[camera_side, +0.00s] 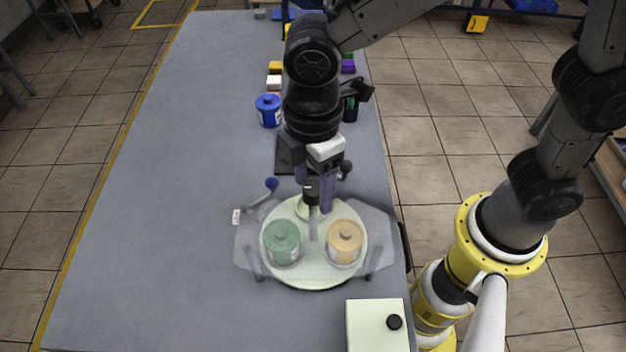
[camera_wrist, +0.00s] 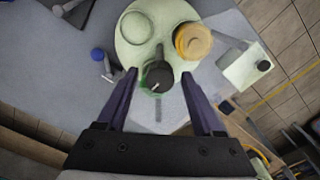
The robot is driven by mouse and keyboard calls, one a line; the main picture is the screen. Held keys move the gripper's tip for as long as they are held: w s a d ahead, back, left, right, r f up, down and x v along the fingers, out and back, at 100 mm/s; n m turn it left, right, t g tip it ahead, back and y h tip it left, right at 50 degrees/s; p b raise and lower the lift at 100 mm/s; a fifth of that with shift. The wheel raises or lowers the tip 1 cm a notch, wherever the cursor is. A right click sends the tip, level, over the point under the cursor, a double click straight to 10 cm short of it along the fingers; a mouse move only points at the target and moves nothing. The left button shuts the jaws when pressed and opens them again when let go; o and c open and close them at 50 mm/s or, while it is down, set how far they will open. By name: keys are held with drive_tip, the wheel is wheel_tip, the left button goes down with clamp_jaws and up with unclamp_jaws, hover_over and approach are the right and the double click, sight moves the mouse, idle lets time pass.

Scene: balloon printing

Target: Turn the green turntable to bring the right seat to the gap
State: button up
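The pale green turntable (camera_side: 317,278) lies flat on the table and also shows at the top of the wrist view (camera_wrist: 160,14). A green lidded pot (camera_side: 281,243) sits on its left and an orange lidded pot (camera_side: 345,242) on its right; the orange pot shows in the wrist view (camera_wrist: 192,41). A light round shape (camera_wrist: 135,28) is left there, too pale to identify. A pale round seat (camera_side: 303,209) at the back is partly hidden. My gripper (camera_wrist: 159,74) is open, its purple fingers apart on either side of the black knob (camera_wrist: 158,76) above the disc.
A see-through guard (camera_side: 245,245) surrounds the turntable. A blue ball-topped lever (camera_side: 271,183) stands at its back left. A pale box with a black knob (camera_side: 377,323) is at the front right. A blue pot (camera_side: 268,110) stands farther back. The table's left side is clear.

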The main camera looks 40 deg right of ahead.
clamp_jaws()
idle(1.2)
